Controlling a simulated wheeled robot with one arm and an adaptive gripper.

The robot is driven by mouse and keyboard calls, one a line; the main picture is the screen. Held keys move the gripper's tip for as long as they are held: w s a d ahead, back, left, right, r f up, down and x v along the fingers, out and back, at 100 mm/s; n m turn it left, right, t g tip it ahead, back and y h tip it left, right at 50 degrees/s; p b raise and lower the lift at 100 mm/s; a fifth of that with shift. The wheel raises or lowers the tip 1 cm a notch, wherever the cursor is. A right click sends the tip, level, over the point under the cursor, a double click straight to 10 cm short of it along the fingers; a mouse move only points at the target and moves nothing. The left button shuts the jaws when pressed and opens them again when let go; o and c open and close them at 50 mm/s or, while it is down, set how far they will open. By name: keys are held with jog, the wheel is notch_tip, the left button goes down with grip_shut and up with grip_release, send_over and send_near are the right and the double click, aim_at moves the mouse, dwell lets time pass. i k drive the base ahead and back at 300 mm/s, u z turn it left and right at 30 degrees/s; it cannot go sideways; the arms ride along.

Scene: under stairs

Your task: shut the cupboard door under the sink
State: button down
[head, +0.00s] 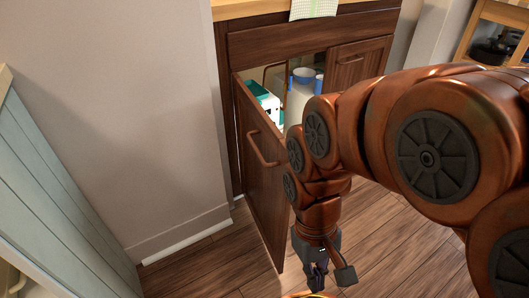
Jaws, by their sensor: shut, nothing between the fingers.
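The cupboard door (262,175) is dark wood with a curved wooden handle (262,148). It stands open, swung out from the left side of the dark cabinet (290,42). My gripper (318,277) points down, low above the floor, just right of the door's free edge. Its fingers look closed together and hold nothing. I cannot tell whether my gripper or arm touches the door. My arm hides part of the cabinet opening and its lower right.
Inside the cupboard are a green and white box (264,100) and a pale container with blue parts (301,90). A second cabinet door (355,62) at right is shut. A wall (130,110) stands left. Wooden floor (205,272) is clear left of the door.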

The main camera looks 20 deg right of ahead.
aim_at(262, 149)
jog(key=u, duration=1.95)
jog(key=k, duration=0.5)
jog(key=u, duration=0.2)
